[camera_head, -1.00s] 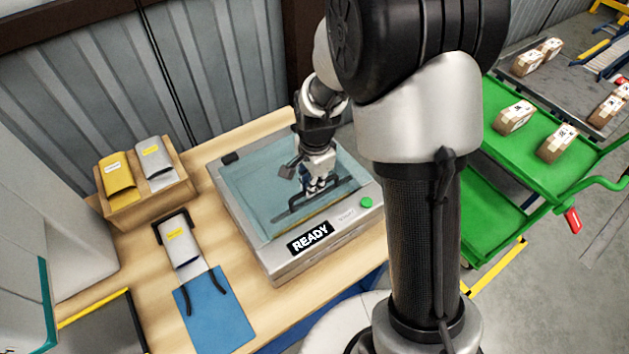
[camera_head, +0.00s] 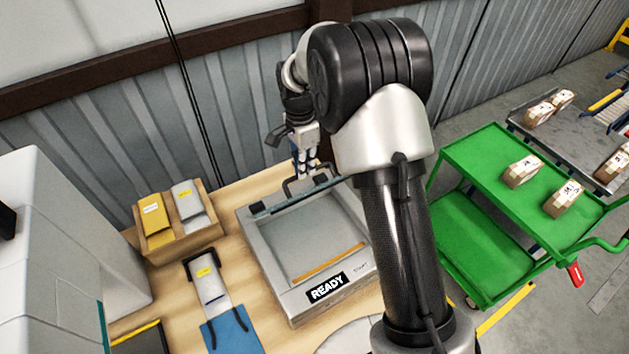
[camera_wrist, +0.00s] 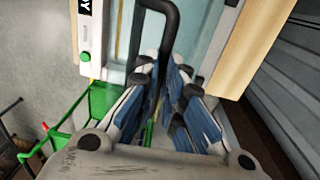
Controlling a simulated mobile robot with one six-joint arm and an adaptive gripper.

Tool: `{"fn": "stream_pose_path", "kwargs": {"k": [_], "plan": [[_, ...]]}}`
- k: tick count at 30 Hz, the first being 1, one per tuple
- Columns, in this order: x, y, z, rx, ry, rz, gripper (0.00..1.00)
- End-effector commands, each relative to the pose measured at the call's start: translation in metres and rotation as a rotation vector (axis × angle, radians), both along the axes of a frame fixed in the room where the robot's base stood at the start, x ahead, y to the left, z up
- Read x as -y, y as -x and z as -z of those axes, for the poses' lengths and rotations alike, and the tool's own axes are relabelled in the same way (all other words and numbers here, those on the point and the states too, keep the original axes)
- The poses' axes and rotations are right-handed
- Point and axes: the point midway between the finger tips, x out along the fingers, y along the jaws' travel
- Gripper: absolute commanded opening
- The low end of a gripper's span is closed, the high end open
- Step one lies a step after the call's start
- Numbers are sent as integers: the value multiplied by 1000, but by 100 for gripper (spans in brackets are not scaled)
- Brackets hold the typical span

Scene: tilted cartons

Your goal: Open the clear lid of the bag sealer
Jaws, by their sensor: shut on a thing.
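The bag sealer (camera_head: 272,255) is a grey box on the wooden table, with a black READY label (camera_head: 327,288) on its front. Its clear lid (camera_head: 292,199) stands raised at the back of the sealer, seen nearly edge-on as a thin teal strip. The sealer's inside is uncovered. My gripper (camera_head: 304,177) is shut on the lid's black handle (camera_head: 288,187) above the rear of the sealer. In the wrist view the blue-padded fingers (camera_wrist: 172,88) close around the handle bar (camera_wrist: 172,18), beside the pale teal lid pane (camera_wrist: 205,30). The fingers hide part of the handle.
A wooden box (camera_head: 178,238) with yellow and grey pouches stands left of the sealer. A grey pouch lies on a stand (camera_head: 207,285) by a blue mat (camera_head: 232,332). A green cart (camera_head: 480,190) with cartons is at right. A corrugated wall (camera_head: 90,140) rises behind the table.

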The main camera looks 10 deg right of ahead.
Motion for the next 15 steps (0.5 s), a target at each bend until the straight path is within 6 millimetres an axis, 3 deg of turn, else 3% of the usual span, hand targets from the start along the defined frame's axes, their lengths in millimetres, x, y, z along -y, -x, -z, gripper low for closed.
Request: {"fn": "stream_pose_path", "kwargs": {"k": [6,15], "plan": [[-17,-44,-8,7,-5,-4,0],[-29,-80,-9,-3,-2,-6,0]]}}
